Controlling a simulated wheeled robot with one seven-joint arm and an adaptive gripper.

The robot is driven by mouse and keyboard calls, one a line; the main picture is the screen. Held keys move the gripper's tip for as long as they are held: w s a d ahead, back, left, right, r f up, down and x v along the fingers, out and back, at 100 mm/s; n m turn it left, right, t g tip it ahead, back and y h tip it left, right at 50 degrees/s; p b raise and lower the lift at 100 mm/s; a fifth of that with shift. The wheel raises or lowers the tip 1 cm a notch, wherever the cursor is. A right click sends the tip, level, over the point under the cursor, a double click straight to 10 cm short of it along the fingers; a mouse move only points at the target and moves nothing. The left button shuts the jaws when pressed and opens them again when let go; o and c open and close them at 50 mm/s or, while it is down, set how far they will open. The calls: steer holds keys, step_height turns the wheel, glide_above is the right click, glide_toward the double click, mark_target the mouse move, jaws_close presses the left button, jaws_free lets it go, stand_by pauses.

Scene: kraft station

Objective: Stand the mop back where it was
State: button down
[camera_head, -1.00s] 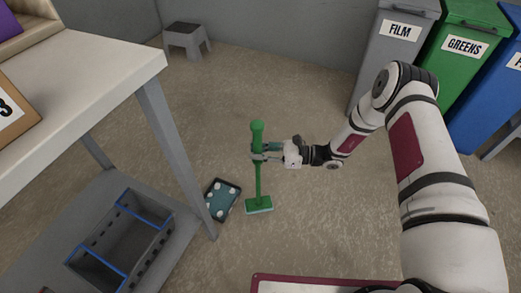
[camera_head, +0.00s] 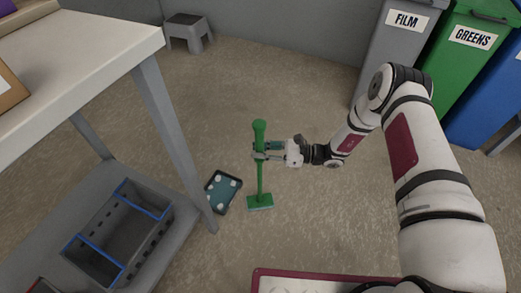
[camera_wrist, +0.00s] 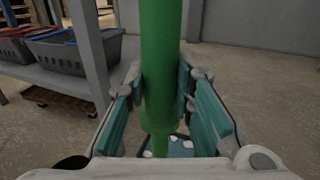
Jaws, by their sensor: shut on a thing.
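The green mop (camera_head: 260,182) is upright in the head view, its flat head low at or near the floor; I cannot tell if it touches. My gripper (camera_head: 268,152) is shut on the upper part of its handle from the right. In the wrist view the green handle (camera_wrist: 161,60) runs between the two teal finger pads of my gripper (camera_wrist: 165,105). The mop's head is hidden there. A dark tray with a teal top and pale round spots (camera_head: 223,191) lies on the floor just left of the mop head.
A workbench (camera_head: 80,70) stands at left, its leg (camera_head: 170,125) close to the tray. A grey crate (camera_head: 120,240) sits on its lower shelf. A step stool (camera_head: 187,33) and grey, green and blue bins (camera_head: 395,55) stand at the back. The floor behind the mop is clear.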

steer(key=shift+f+b, duration=0.5)
stand_by(1.1)
steer(key=c, duration=1.3)
jaws_free()
steer(key=shift+d, duration=0.1)
steer(key=d, duration=1.2)
